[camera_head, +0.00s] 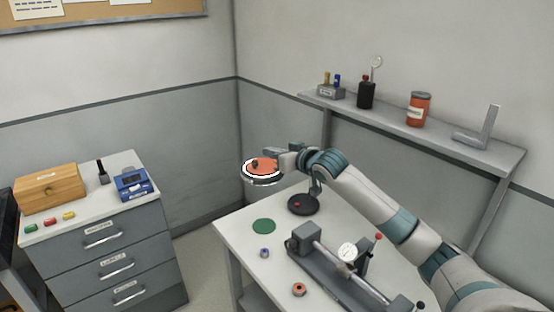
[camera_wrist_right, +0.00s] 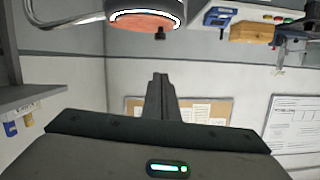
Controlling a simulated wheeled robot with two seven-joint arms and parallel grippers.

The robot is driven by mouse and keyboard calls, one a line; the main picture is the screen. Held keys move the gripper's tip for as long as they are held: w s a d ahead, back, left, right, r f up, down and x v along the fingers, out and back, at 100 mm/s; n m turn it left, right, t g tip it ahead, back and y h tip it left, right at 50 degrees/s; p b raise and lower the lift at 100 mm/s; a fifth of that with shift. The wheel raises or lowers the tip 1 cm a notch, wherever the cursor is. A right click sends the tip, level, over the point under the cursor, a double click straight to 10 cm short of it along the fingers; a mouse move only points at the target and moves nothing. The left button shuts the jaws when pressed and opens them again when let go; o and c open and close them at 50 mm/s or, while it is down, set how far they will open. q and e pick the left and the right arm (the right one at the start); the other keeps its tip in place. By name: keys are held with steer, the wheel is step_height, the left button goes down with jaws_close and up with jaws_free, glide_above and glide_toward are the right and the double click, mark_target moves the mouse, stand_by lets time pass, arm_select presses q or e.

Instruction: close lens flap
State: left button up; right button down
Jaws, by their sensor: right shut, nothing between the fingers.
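A round lamp head (camera_head: 263,180) with a white ring stands above the far corner of the white table. An orange disc (camera_head: 266,166), which looks like the lens flap, lies roughly flat within the ring and has a small dark knob. I cannot tell whether it is fully seated. My right gripper (camera_head: 271,152) is shut and empty, just behind and beside the disc. In the right wrist view the fingers (camera_wrist_right: 160,92) are together, apart from the orange disc (camera_wrist_right: 140,23) at the top. My left gripper is not in view.
The table (camera_head: 232,232) holds a dark round base (camera_head: 303,206), a green disc (camera_head: 264,226) and a grey bench fixture (camera_head: 330,272). A wall shelf (camera_head: 440,128) with bottles runs behind my right arm. A drawer cabinet (camera_head: 105,255) stands left, across a floor gap.

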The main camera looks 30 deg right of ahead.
steer(key=shift+b+v, duration=0.35)
steer(key=shift+v, duration=1.1)
steer(key=shift+a, duration=0.1)
